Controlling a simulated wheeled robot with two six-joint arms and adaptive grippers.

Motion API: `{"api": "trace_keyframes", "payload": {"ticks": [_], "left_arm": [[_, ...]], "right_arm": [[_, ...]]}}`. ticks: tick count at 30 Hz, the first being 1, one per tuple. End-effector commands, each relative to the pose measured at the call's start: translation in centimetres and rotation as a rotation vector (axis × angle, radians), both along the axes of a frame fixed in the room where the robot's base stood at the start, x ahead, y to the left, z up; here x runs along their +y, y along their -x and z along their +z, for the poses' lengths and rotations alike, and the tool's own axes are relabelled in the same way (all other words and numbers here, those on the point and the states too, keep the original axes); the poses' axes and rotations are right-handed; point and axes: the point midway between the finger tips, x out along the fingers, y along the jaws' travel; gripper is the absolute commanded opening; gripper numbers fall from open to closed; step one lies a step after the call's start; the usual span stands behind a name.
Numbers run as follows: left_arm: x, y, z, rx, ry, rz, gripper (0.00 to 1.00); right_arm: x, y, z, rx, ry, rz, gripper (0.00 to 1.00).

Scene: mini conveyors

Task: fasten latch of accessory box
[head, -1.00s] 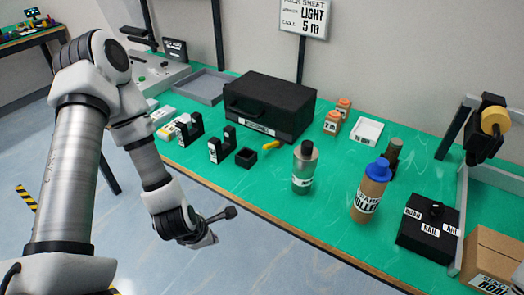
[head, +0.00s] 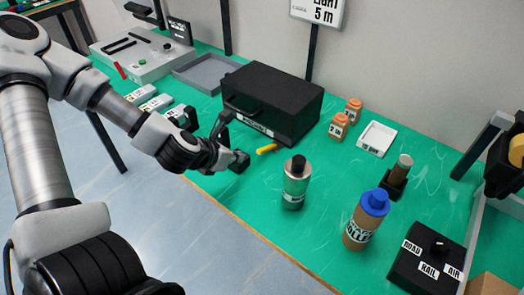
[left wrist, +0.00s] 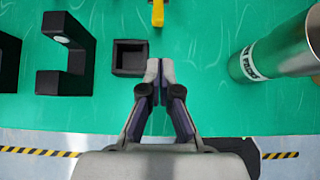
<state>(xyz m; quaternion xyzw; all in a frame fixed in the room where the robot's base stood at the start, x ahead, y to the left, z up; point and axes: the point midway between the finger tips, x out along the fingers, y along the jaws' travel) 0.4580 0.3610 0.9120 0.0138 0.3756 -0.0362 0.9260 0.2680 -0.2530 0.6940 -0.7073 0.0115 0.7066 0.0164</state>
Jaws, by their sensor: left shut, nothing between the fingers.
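The black accessory box (head: 285,95) stands closed at the back of the green table in the head view. A white label is on its lower front. A yellow lever-like piece (head: 267,149) sticks out at its front; it also shows at the top of the left wrist view (left wrist: 157,12). I cannot tell whether it is latched. My left gripper (head: 228,157) is over the table's front edge, short of the yellow piece. In the left wrist view its fingers (left wrist: 160,68) are together and empty, pointing toward the yellow piece. My right gripper is not in view.
A small open black bin (left wrist: 130,57) sits just left of the fingertips, with a black bracket (left wrist: 68,55) further left. A metal bottle (head: 296,183) stands to the right. A grey tray (head: 205,72) lies left of the box.

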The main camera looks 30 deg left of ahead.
Motion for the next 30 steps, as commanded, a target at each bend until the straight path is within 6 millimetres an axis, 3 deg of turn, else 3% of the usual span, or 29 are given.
{"api": "trace_keyframes", "payload": {"ticks": [6,10,14,18,24,30], "left_arm": [[0.0,0.0,-0.1,0.001,-0.001,-0.001,0.0],[0.0,-0.5,-1.0,0.001,-0.004,-0.002,0.0],[-0.1,-1.8,-2.8,0.001,-0.009,-0.004,0.0],[-0.3,-3.9,-4.5,0.004,-0.01,-0.006,0.0],[-0.5,-6.3,-6.5,0.003,-0.006,-0.003,0.0],[-0.6,-7.1,-7.1,0.002,-0.001,-0.001,0.0]], "right_arm": [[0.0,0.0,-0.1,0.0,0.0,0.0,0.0],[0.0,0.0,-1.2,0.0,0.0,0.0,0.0],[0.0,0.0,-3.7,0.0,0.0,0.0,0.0],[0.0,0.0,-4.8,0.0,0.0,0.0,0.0],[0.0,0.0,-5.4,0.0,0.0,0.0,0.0],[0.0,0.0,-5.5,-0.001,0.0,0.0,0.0]]}}
